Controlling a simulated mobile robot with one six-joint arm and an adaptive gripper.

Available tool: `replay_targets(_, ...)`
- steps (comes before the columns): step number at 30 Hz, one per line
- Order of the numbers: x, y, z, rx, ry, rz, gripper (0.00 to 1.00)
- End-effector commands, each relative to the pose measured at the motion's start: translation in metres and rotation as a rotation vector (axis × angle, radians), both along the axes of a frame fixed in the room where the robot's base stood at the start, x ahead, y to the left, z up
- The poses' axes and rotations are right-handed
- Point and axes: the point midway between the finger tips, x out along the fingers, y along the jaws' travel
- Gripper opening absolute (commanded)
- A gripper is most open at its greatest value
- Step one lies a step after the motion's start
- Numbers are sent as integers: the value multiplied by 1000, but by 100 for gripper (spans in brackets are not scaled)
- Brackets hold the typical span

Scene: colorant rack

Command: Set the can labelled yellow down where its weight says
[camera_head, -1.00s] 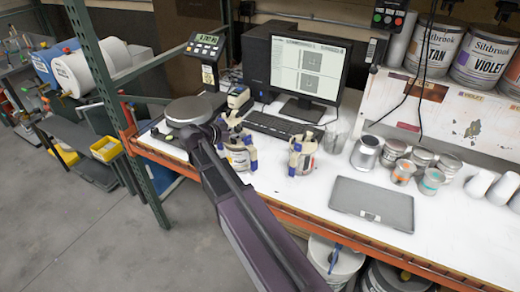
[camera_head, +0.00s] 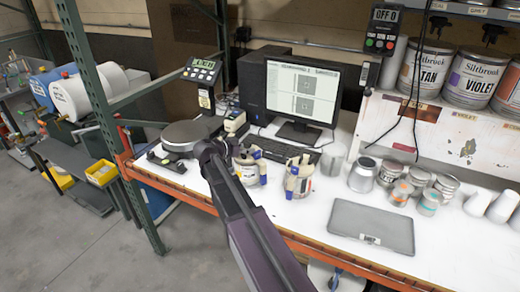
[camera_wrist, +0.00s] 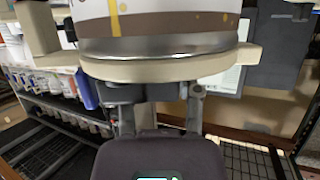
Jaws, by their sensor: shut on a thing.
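In the wrist view, a can (camera_wrist: 155,25) with a white and brown band, yellow drops and a silver lower rim is held in my gripper (camera_wrist: 150,52). The cream jaws are shut around its lower part. Its top is cut off, and I can read no label. In the head view, the end of my arm is in front of the scale (camera_head: 186,138); I cannot clearly make out the held can there. The scale's dark round plate looks bare. The scale display (camera_head: 203,66) is lit, but its characters are too small to read surely.
Two cream containers with blue parts, one (camera_head: 250,166) beside my arm and one (camera_head: 298,180) farther right, show on the white bench. A keyboard (camera_head: 277,150), a monitor (camera_head: 303,92), a grey flat device (camera_head: 372,226) and several small tins (camera_head: 418,180) take up much of it.

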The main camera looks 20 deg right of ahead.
Motion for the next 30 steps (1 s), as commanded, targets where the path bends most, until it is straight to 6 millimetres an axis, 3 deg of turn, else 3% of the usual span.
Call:
replay_targets(12, 30, -58, -6, -2, 1, -1, 0)
replay_targets(30, 35, -67, -7, -2, 1, 3, 0)
